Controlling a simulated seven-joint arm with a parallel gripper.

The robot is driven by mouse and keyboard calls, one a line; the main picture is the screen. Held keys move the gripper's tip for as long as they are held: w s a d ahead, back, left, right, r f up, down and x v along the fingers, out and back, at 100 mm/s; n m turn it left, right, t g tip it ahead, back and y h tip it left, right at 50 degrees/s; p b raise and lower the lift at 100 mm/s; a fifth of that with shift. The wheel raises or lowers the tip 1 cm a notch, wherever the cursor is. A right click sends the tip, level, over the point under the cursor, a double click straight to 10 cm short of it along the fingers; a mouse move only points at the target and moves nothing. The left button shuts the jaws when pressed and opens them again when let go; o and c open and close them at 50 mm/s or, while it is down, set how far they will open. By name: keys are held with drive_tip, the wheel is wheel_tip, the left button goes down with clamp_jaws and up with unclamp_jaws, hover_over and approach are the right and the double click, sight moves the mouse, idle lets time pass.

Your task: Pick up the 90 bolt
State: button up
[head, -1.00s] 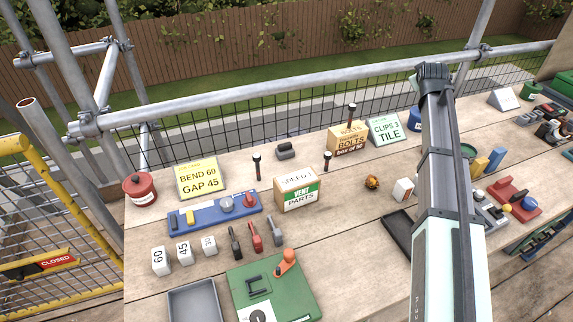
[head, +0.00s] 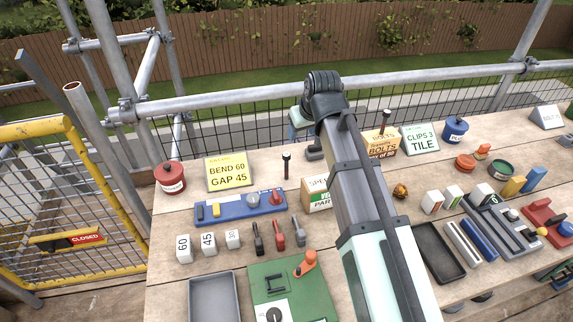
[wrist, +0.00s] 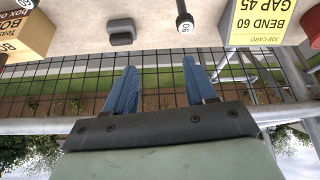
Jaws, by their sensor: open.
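A dark bolt with a round, numbered head stands upright on the bench (head: 286,165), just right of the yellow job card (head: 229,174). In the wrist view, which is upside down, this 90 bolt (wrist: 184,20) shows its label beside the card. My gripper (wrist: 161,78) is open and empty, its two blue fingers apart. In the wrist view the bolt lies beyond the fingertips, not between them. In the head view my gripper (head: 299,124) is near the back rail, behind the bolt and partly hidden by my arm.
Another bolt (head: 385,121) stands on the wooden bolts box (head: 382,146). A grey block (wrist: 121,32) sits between this box and the 90 bolt. The parts box (head: 316,195) is partly covered by my arm. A scaffold rail (head: 230,102) and mesh run along the back edge.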

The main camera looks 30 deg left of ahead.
sight(286, 164)
drive_tip(key=s+f, duration=0.2)
drive_tip(key=s, duration=0.2)
drive_tip(key=shift+g, duration=0.4)
drive_tip(key=shift+x, duration=6.6)
drive_tip(key=shift+s+a, duration=0.1)
clamp_jaws()
